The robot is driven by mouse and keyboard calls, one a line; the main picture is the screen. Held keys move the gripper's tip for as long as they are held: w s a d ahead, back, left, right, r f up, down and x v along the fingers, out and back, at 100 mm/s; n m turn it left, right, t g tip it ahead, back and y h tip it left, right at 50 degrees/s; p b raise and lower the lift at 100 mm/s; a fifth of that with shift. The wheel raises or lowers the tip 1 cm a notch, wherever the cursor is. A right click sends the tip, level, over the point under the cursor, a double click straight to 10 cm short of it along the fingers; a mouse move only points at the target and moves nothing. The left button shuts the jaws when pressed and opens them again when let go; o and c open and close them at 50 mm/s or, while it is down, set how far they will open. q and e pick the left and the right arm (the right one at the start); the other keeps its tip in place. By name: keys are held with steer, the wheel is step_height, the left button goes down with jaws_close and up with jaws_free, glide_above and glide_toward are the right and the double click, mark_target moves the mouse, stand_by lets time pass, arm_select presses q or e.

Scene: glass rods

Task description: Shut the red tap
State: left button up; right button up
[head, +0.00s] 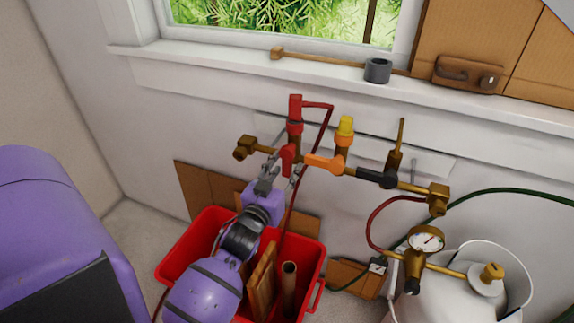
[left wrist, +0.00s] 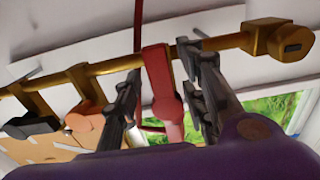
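The red tap (head: 288,157) sits on a brass pipe (head: 360,172) fixed to the wall, below a tall red fitting (head: 295,113). Its red handle points down, across the pipe. My left gripper (head: 281,172) is at this handle, coming from below. In the left wrist view the red handle (left wrist: 158,80) stands between the two fingers of my left gripper (left wrist: 163,75). The fingers are apart, with a visible gap on the right finger's side. Whether the left finger touches the handle I cannot tell. My right gripper is not in view.
An orange handle (head: 325,163) and a black handle (head: 377,178) are farther right on the pipe. A red hose (head: 318,140) hangs close to the gripper's right. Below stands a red crate (head: 310,255) with boards and a tube. A gas cylinder (head: 450,300) with a gauge (head: 427,240) stands right.

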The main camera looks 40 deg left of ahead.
arm_select(q)
steer(key=shift+x, duration=0.95)
jaws_close()
